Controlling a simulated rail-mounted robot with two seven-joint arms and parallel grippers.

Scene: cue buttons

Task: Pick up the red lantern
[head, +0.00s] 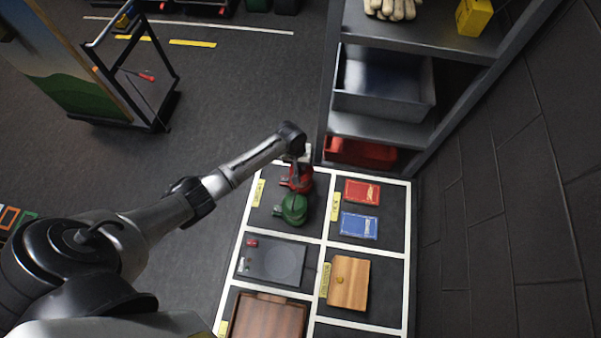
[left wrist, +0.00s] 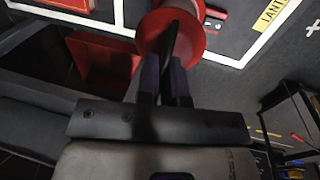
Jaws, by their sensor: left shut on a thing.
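The red lantern (head: 303,181) stands in the top left cell of the white-lined floor grid in the head view, just behind a green lantern (head: 294,208). My left gripper (head: 299,163) reaches down onto the red lantern from above. In the left wrist view, the fingers of my left gripper (left wrist: 168,82) are shut on the dark handle at the top of the red lantern (left wrist: 190,40). I cannot tell whether its base touches the floor. My right gripper is in neither view.
A grey shelf (head: 375,125) with a metal bin (head: 385,100) and a red bin (head: 358,153) stands close behind. Neighbouring cells hold a red book (head: 362,192), a blue book (head: 359,226), a turntable-like box (head: 272,263) and a wooden box (head: 348,283). A dark wall is at right.

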